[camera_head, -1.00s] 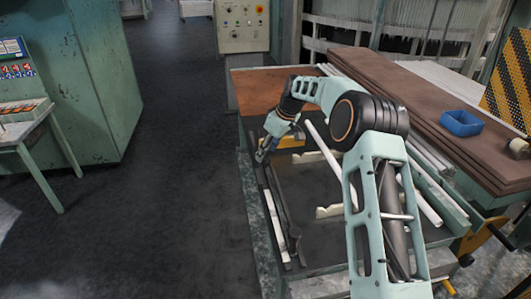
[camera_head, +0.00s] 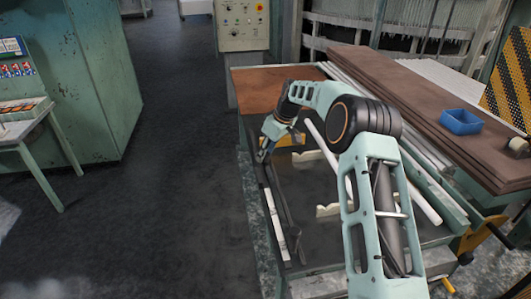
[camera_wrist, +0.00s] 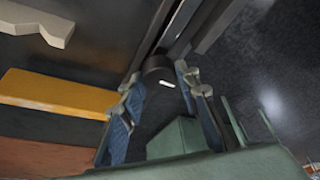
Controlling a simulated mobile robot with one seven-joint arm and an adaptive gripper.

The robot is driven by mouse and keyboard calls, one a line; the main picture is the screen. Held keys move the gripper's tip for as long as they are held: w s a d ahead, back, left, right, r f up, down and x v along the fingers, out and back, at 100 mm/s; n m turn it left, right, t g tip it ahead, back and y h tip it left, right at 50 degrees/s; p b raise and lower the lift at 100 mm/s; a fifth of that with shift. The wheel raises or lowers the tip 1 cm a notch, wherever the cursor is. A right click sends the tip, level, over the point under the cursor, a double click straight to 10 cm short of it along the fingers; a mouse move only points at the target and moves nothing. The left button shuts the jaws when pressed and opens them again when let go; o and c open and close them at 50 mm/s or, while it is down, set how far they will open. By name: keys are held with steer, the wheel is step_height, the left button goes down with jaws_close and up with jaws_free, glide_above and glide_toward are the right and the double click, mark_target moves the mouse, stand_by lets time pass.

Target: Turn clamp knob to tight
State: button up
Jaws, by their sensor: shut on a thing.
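In the wrist view, a dark round clamp knob (camera_wrist: 157,68) with a short white mark on its face lies between my fingertips. My gripper (camera_wrist: 159,75) has a blue-padded finger on either side of it and is shut on it. A dark rail runs away behind the knob. In the head view my gripper (camera_head: 263,152) reaches down at the left edge of the bench, at the far end of a dark rail (camera_head: 278,205). The knob is hidden or too small to make out there. I cannot tell how tight it is.
A yellow block (camera_head: 291,139) lies right of my gripper; it also shows in the wrist view (camera_wrist: 55,93). Pale notched supports (camera_head: 327,210) and a white tube (camera_head: 425,200) lie to the right. A blue bin (camera_head: 460,122) sits on brown boards. The floor on the left is clear.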

steer(key=m+t+h+b, duration=0.1)
steer(key=m+b, duration=0.1)
steer(key=m, duration=0.1)
steer(key=shift+s+a+f+m, duration=0.1)
steer(key=shift+m, duration=0.2)
steer(key=m+h, duration=0.1)
steer(key=m, duration=0.1)
steer(key=m+t+b, duration=0.1)
steer(key=m, duration=0.1)
steer(key=shift+a+m+h, duration=0.15)
steer(key=shift+m+h, duration=0.15)
steer(key=shift+h, duration=0.1)
steer(key=m, duration=0.2)
steer(key=m+h, duration=0.1)
steer(key=m, duration=0.1)
steer(key=shift+a+h+p, duration=0.1)
steer(key=shift+h+p, duration=0.2)
steer(key=shift+m+g+h+p, duration=0.25)
steer(key=shift+m+h+p, duration=0.2)
steer(key=shift+m, duration=0.8)
steer(key=shift+m+g+h+p, duration=0.25)
steer(key=shift+m+h+p, duration=0.15)
steer(key=shift+m, duration=0.85)
steer(key=o, duration=1.2)
steer(key=shift+c, duration=0.2)
